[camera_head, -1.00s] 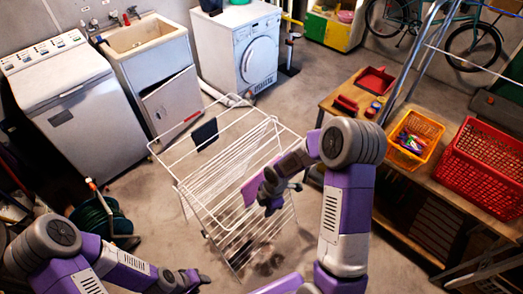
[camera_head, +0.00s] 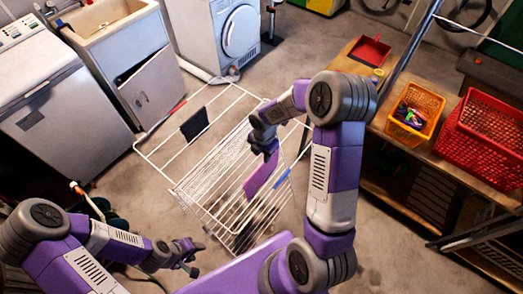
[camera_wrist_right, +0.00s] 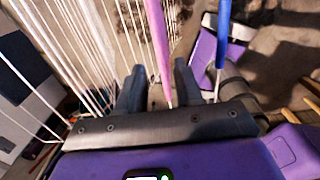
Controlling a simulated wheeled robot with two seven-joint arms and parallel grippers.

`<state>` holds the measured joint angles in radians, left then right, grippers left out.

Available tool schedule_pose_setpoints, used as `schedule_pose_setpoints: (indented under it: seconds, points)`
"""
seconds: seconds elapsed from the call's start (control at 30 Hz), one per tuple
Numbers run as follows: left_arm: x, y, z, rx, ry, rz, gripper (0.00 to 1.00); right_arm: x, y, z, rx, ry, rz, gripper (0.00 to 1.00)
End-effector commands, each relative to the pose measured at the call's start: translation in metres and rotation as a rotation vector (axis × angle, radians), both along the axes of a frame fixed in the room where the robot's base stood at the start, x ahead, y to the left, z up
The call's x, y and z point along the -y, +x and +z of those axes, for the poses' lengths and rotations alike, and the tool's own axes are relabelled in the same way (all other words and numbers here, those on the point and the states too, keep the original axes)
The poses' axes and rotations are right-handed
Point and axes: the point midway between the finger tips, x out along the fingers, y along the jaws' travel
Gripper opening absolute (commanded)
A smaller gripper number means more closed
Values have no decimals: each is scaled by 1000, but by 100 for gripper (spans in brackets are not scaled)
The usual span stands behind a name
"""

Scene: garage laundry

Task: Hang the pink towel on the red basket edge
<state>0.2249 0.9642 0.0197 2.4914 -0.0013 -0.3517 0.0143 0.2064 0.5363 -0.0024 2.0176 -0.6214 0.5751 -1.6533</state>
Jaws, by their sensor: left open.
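The pink towel (camera_head: 261,174) hangs at the right side of the white drying rack (camera_head: 180,185). My right gripper (camera_head: 267,148) is at the towel's top. In the right wrist view the towel (camera_wrist_right: 161,45) shows nearly edge-on between the two fingers (camera_wrist_right: 160,78), with gaps on both sides, so the gripper looks open around it. Whether the towel touches a rack bar is unclear. The red basket (camera_head: 487,140) stands on the wooden bench at the right, well away from the towel. My left gripper (camera_head: 189,256) is open and empty, low left of the rack.
An orange basket (camera_head: 417,112) with small coloured items stands left of the red basket on the bench (camera_head: 448,152). A red dustpan (camera_head: 370,50) lies farther back. A dark cloth (camera_head: 195,124) hangs on the rack. A metal pole (camera_head: 412,50) rises by the bench.

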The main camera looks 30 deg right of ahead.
Motion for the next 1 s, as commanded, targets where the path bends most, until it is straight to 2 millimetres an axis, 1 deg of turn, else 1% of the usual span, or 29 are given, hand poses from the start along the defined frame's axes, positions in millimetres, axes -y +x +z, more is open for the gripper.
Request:
schedule_pose_setpoints:
  seconds: [0.03,0.1,0.6,0.8,1.0]
  points:
    - [0,0,-9,0,0,0,43,0,0,-10,0,0,0,35]
    - [0,0,-16,1,0,0,43,0,1,-18,0,0,0,35]
    - [0,0,-63,1,0,0,43,-1,2,-77,0,0,-1,35]
    - [0,0,-72,1,0,0,43,-1,3,-90,0,0,-2,35]
    - [0,0,-72,1,0,0,43,-1,3,-91,1,0,-1,35]
